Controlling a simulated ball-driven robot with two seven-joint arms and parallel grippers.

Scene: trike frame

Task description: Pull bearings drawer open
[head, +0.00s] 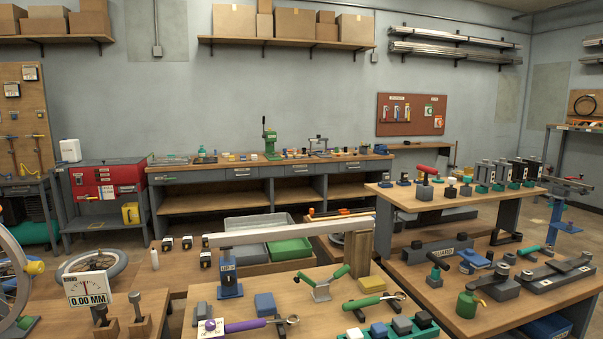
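A long workbench (270,163) stands against the back wall. Its grey front holds a row of shut drawers: one at the left (190,178), one left of the middle (243,173), one in the middle (299,170) and one at the right (350,166). Small light marks show on the drawer fronts, but they are too small to read, so I cannot tell which drawer is the bearings drawer. A red chest (106,181) at the left also has shut fronts with labels I cannot read. Neither of my grippers is in view.
Tables at the right (465,300) and centre right (400,200) carry fixtures. Grey and green trays (290,249) and a wheel (92,270) lie between me and the back bench.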

